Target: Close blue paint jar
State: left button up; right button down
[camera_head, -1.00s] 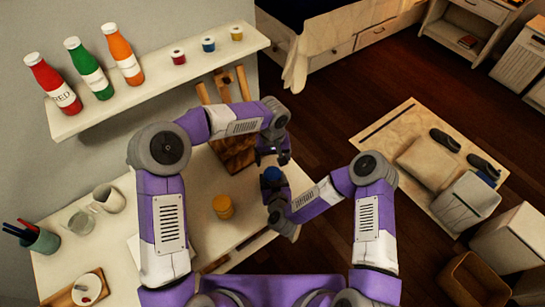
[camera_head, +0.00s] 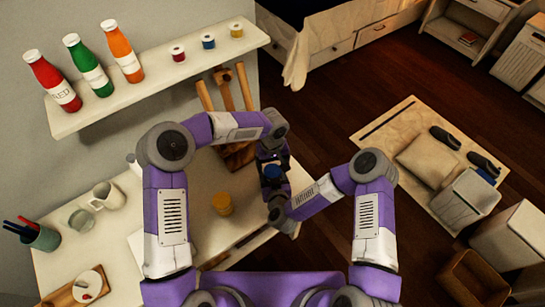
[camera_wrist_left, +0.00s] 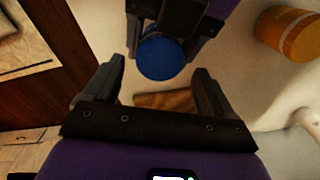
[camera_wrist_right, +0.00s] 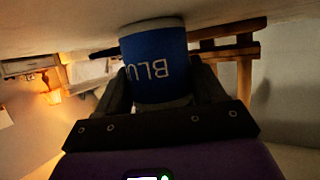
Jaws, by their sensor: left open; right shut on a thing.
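The blue paint jar (camera_head: 272,172) is in my right gripper (camera_head: 274,184), held up by the table's right edge. In the right wrist view the jar (camera_wrist_right: 158,65) stands between the two fingers with its "BLU" label showing and a pale rim at its top. My left gripper (camera_head: 272,158) is just beyond the jar in the head view. In the left wrist view its fingers (camera_wrist_left: 158,88) are spread and empty, and the round blue end of the jar (camera_wrist_left: 163,58) lies ahead between them, apart from them.
A wooden rack (camera_head: 236,155) stands behind the grippers. A wall shelf (camera_head: 155,85) holds bottles and small jars. Mugs and a pen cup (camera_head: 42,239) are at the left.

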pick_arm(q)
jog(key=shift+f, duration=1.35)
jog(key=shift+c, duration=0.3)
jog(key=c, duration=1.1)
jog(key=o, duration=1.2)
jog(key=shift+r, duration=0.15)
jog(key=shift+r, duration=2.15)
jog(key=shift+c, duration=0.2)
notch_tip(320, 180, up, 4)
jog(key=shift+f, duration=0.2)
